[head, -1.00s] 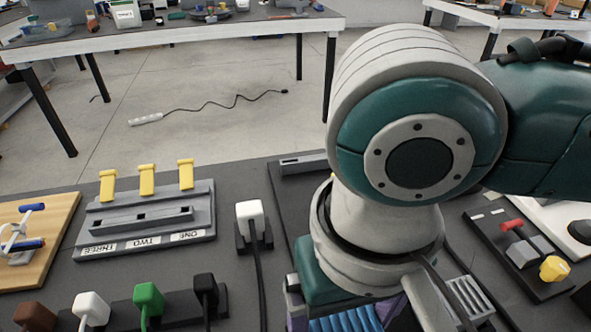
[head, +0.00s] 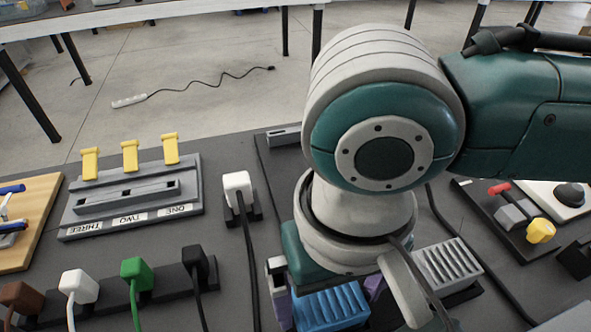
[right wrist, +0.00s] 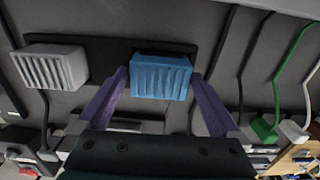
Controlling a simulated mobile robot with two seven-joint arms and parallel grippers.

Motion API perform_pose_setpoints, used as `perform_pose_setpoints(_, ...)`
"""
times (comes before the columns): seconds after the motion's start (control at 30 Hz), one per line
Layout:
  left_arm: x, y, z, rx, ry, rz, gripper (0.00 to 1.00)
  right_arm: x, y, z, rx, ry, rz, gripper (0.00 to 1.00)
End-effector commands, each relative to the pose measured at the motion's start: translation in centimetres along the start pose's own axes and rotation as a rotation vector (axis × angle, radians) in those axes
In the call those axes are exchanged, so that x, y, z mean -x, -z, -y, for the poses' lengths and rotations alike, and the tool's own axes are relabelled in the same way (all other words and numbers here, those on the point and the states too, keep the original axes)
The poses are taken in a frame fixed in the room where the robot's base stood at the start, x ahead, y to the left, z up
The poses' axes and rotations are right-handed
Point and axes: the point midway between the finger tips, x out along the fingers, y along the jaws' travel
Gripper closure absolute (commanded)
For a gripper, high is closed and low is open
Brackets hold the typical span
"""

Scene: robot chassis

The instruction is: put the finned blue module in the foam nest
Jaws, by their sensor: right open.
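The finned blue module (head: 330,308) stands at the bottom middle of the head view, in a dark holder. In the right wrist view it shows (right wrist: 161,77) centred between my purple fingers. My right gripper (head: 325,291) is open, with one finger on either side of the module; it also shows in the right wrist view (right wrist: 160,78). I cannot tell whether the fingers touch the module. My right arm hides part of the bench behind it. I cannot make out the foam nest in either view. My left gripper is not in view.
A grey finned module (head: 447,262) stands beside the blue one. A white plug (head: 238,188) and a row of coloured plugs with cords, including a green one (head: 137,272), stand left. A yellow-levered panel (head: 133,196) lies behind them. A yellow-knobbed control block (head: 525,222) is at right.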

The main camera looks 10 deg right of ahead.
Motion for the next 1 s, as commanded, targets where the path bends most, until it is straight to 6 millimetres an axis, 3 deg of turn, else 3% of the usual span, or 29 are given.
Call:
perform_pose_setpoints(0.4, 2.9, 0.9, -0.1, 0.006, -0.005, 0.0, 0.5, 8.7, 0.1, 0.1, 0.0, 0.002, -0.002, 0.0)
perform_pose_setpoints(0.53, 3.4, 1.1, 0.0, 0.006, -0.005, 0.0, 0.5, 10.8, 0.1, 0.1, 0.0, 0.002, -0.002, 0.0)
perform_pose_setpoints(0.73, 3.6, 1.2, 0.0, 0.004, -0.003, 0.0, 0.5, 11.8, -0.3, 0.7, 0.022, 0.03, -0.002, 0.0)
perform_pose_setpoints(1.0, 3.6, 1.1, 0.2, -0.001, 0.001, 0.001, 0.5, 11.2, -2.4, 5.4, 0.176, 0.321, -0.137, 0.0)
